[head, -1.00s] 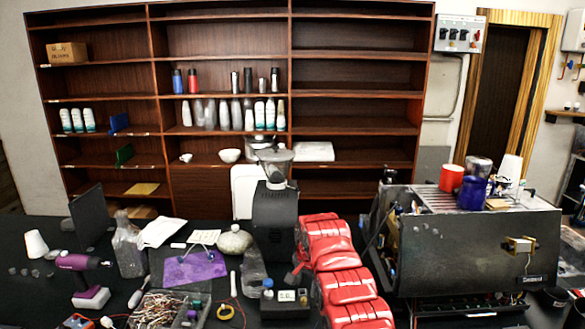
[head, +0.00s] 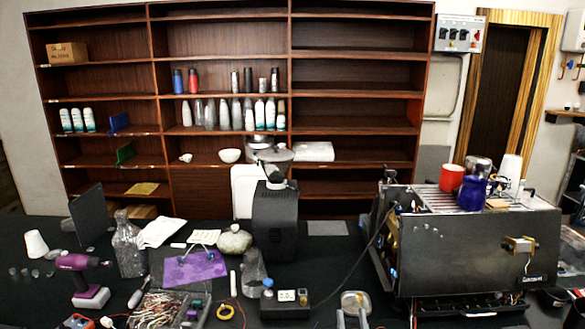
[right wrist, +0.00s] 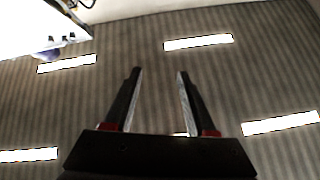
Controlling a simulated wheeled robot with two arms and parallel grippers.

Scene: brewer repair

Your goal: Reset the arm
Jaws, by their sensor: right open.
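My right gripper (head: 352,314) shows only as two grey fingertips at the bottom edge of the head view, pointing up and apart. In the right wrist view its two dark fingers (right wrist: 158,75) are spread with nothing between them, against the ceiling. The rest of my right arm is out of the head view. My left gripper is not in view.
The black espresso machine (head: 480,250) stands at right, with a red cup (head: 451,178) and a blue jug (head: 472,195) on top. The black grinder (head: 275,222) stands mid-table. A purple drill (head: 80,263) is at left.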

